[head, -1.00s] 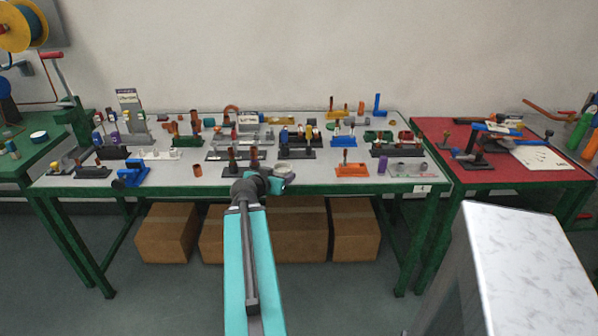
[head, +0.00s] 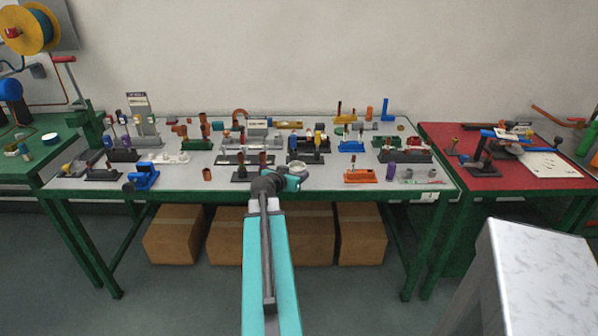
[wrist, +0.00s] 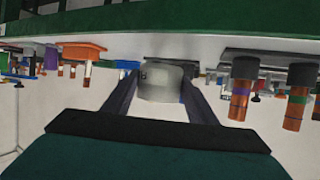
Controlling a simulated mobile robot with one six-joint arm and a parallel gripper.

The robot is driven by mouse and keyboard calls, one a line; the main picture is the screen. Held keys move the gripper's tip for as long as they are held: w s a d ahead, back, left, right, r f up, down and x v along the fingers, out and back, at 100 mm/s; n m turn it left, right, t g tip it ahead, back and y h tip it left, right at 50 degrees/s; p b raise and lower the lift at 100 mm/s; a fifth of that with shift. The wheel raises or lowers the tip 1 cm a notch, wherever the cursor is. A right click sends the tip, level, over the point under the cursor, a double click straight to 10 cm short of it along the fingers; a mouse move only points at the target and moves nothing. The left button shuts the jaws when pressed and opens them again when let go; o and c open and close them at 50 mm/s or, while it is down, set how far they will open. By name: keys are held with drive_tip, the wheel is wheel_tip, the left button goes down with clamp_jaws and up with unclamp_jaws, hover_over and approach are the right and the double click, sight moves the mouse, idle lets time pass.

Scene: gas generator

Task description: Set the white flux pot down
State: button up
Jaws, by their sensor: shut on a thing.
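The white flux pot (wrist: 162,82) sits between the two dark fingers of my gripper (wrist: 160,92) in the wrist view, which shows the bench upside down. My gripper is shut on the pot. In the head view my gripper (head: 293,180) is at the front middle of the grey-topped bench, and the round pale pot (head: 297,170) shows at its end. I cannot tell whether the pot's base touches the bench top or hangs just above it.
The grey bench top (head: 330,181) holds many small fixtures with copper tubes. An orange block (head: 360,177) stands right of my gripper and a dark block with tubes (head: 243,174) stands left. Cardboard boxes (head: 303,237) lie beneath. A red-topped table (head: 440,138) is at the right.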

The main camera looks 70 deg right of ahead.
sight(299, 167)
drive_tip(key=shift+w+d+f+p, duration=0.1)
drive_tip(key=shift+d+p, duration=0.5)
drive_tip(key=shift+d, duration=0.55)
drive_tip(key=shift+d+f+p, duration=0.1)
drive_tip(key=shift+d+p, duration=0.45)
drive_tip(key=shift+d, duration=0.55)
drive_tip(key=shift+d, duration=0.1)
drive_tip(key=shift+d, duration=0.2)
drive_tip(key=shift+d+f+p, duration=0.2)
drive_tip(key=shift+d+p, duration=0.05)
drive_tip(key=shift+p, duration=0.05)
drive_tip(key=shift+s+f, duration=0.25)
drive_tip(key=shift+f, duration=1.2)
drive_tip(key=shift+w+a+f, duration=0.15)
drive_tip(key=shift+w, duration=0.15)
drive_tip(key=shift+f+b, duration=0.1)
drive_tip(key=shift+b, duration=0.25)
drive_tip(key=o, duration=1.2)
drive_tip(key=shift+s, duration=0.1)
drive_tip(key=shift+c, duration=0.2)
